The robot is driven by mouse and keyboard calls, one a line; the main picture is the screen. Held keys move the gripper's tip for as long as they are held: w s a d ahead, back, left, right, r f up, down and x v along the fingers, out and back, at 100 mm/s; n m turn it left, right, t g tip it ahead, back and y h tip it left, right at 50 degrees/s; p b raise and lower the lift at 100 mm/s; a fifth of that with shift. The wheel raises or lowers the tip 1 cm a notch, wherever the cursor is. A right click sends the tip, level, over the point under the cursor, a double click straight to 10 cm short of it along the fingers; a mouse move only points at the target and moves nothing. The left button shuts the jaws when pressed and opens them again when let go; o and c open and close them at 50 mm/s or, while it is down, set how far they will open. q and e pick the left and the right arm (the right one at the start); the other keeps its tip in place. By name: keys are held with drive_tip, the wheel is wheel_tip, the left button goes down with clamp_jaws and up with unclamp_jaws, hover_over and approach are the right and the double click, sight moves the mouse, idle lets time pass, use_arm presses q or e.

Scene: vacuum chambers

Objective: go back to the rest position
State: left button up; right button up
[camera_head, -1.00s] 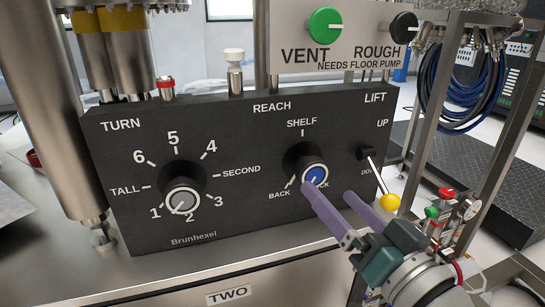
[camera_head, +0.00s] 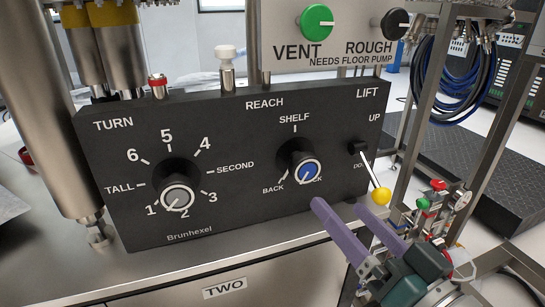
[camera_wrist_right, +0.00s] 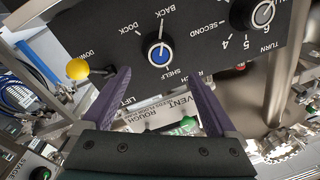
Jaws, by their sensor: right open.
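My right gripper (camera_head: 340,206) is open and empty, its two purple fingers below and right of the blue-capped REACH knob (camera_head: 308,174). In the head view a gap shows between the fingertips and the knob. The right wrist view shows the open fingers (camera_wrist_right: 157,75) with the blue knob (camera_wrist_right: 159,54) ahead, between and beyond the tips. The LIFT lever, with a yellow ball (camera_head: 381,197), slants down beside the DOWN label, close to the right finger. The knob partly hides the DOCK label. My left gripper is not in view.
The black panel (camera_head: 240,215) also carries the grey TURN knob (camera_head: 178,200). A green VENT knob (camera_head: 317,21) and a black ROUGH knob (camera_head: 396,23) are above. A metal frame post (camera_head: 421,100) and small valves (camera_head: 437,186) stand close on the right.

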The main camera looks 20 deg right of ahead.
drive_tip(key=s+r+n+g+h+p, duration=0.1)
drive_tip(key=s+r+n+g+p, duration=0.1)
drive_tip(key=s+r+g+p, duration=0.7)
drive_tip(key=s+r+n+g+h+p, duration=0.15)
drive_tip(key=s+r+p, duration=0.35)
drive_tip(key=r+p, duration=0.8)
drive_tip(key=s+r+n+g+p, duration=0.2)
drive_tip(key=s+r+g+p, duration=0.35)
drive_tip(key=r+p, duration=0.6)
wheel_tip(320, 180, up, 34)
drive_tip(key=t+p, duration=0.1)
drive_tip(key=p, duration=3.5)
drive_tip(key=shift+s+f, duration=0.15)
drive_tip(key=shift+s, duration=0.15)
drive_tip(key=shift+d, duration=0.1)
